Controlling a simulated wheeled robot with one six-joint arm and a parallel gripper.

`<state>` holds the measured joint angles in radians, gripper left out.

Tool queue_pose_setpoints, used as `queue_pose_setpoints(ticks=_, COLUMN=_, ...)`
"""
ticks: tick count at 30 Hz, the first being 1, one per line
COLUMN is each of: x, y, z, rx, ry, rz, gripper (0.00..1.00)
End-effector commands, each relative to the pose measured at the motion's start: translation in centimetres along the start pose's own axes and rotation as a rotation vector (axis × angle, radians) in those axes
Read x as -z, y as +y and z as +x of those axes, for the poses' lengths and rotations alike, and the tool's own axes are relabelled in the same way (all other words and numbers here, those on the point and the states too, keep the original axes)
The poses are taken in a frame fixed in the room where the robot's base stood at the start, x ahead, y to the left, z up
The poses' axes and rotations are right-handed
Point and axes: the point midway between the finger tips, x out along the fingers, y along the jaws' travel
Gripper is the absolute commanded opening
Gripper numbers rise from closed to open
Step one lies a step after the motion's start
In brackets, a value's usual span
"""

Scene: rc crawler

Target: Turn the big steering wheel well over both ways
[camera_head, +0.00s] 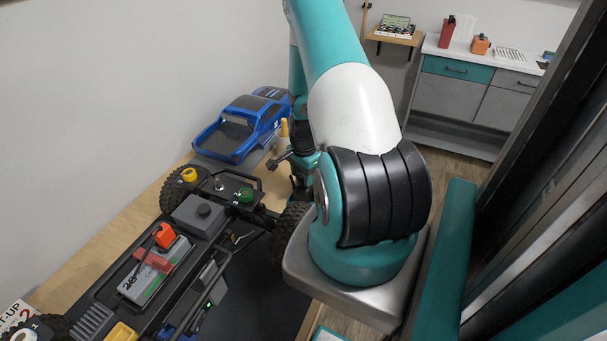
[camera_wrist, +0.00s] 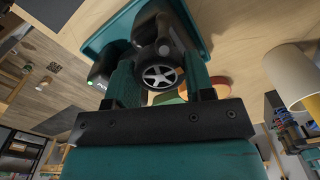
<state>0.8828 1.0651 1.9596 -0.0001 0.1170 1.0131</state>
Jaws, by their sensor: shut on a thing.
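In the wrist view, a steering wheel (camera_wrist: 161,77) with silver spokes and a dark rim sits between the two teal fingers of my gripper (camera_wrist: 160,68), which is shut on it. The wheel is on a dark hand controller (camera_wrist: 106,62) with a small green light at its left side. A teal tray (camera_wrist: 118,27) lies behind the controller. In the head view, my arm covers most of the gripper and the wheel, so the wheel's turn angle cannot be told there.
A crawler chassis (camera_head: 203,214) with a grey and green battery (camera_head: 147,279) stands on the bench at the lower left. A blue truck body (camera_head: 240,128) lies behind it. A drawer cabinet (camera_head: 450,88) stands at the back right. A tan cylinder (camera_wrist: 290,75) is at the right in the wrist view.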

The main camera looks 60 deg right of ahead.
Motion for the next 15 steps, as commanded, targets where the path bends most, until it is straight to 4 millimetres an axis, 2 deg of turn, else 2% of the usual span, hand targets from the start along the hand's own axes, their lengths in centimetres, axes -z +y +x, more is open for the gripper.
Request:
queue_pose_setpoints(ticks=8, x=0.03, y=-0.04, z=0.12, rx=0.001, ry=0.001, rz=-0.122, gripper=0.25)
queue_pose_setpoints(ticks=15, x=0.04, y=-0.06, z=0.14, rx=0.001, ry=0.001, rz=-0.314, gripper=0.25)
